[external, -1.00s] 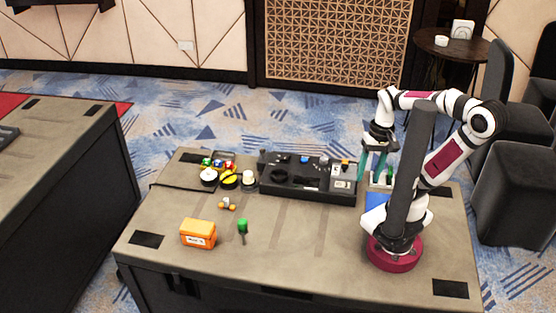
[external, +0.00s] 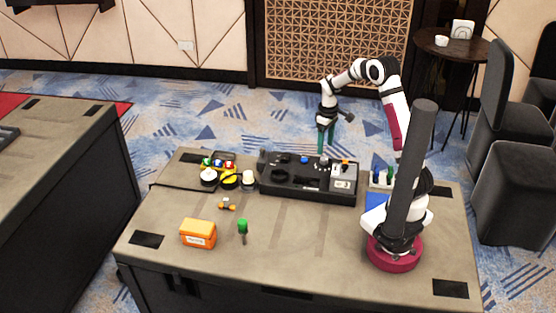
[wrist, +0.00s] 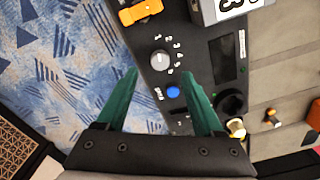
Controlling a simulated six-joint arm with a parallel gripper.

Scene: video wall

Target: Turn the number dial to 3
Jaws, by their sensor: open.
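The number dial (wrist: 160,60) is a small round grey knob on the black control panel (external: 285,190). Small white numbers surround it in the wrist view, too small to read surely, so its setting is unclear. My gripper (wrist: 161,75) has teal fingers, open and empty, with the dial between and just past their tips in that view. In the external view my gripper (external: 325,150) points down above the panel's back edge. I cannot tell how high it is above the dial.
A blue button (wrist: 173,91) sits near the dial. A yellow-orange part (wrist: 140,11) and a grey box marked 3 (wrist: 222,10) lie on the panel's other side. An orange box (external: 198,234) and a green-handled tool (external: 242,230) stand on the table front.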

